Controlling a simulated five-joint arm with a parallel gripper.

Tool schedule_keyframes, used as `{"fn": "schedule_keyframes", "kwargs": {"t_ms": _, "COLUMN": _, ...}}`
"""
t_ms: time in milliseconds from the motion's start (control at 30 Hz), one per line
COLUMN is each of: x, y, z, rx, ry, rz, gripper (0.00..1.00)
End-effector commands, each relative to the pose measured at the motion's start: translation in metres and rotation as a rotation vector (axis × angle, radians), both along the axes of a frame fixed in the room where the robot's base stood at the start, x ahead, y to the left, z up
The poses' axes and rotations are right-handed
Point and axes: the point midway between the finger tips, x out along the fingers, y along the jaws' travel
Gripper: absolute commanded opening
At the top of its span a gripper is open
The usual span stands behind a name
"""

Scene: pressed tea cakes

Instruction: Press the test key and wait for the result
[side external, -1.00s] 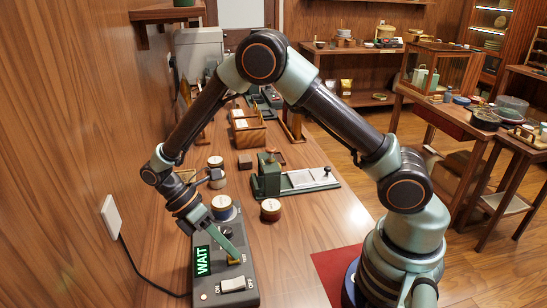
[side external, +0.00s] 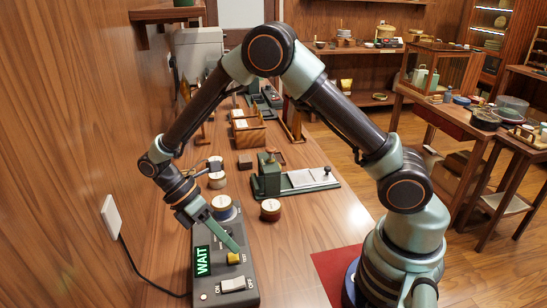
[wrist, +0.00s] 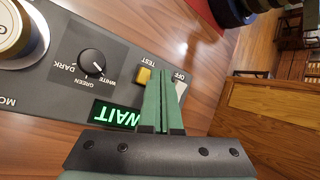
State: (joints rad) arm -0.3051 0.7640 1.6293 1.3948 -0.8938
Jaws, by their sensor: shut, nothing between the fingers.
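The tester (side external: 208,281) is a grey box on the wooden table, and it also shows in the wrist view (wrist: 40,88). Its yellow test key (side external: 233,258) appears beside the word TEST in the wrist view (wrist: 143,76). The lit green display (side external: 202,261) reads WAIT; my fingers partly cover it in the wrist view (wrist: 112,115). My gripper (side external: 237,249) is shut and empty, its green fingertips just above the key.
A round tin (wrist: 12,32) sits at the tester's far end. The tester also has a dial (wrist: 93,62) and a white ON/OFF switch (side external: 233,284). Another tin (side external: 270,210) and a green press (side external: 267,176) stand on the table. A cable (side external: 135,268) runs along the wall.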

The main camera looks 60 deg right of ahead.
Motion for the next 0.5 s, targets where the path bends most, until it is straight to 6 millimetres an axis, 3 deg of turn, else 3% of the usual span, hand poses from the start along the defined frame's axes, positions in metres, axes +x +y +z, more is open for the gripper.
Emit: {"fn": "schedule_keyframes", "kwargs": {"t_ms": 500, "x": 0.000, "y": 0.000, "z": 0.044, "rx": 0.001, "ry": -0.001, "rz": 0.000, "gripper": 0.00}}
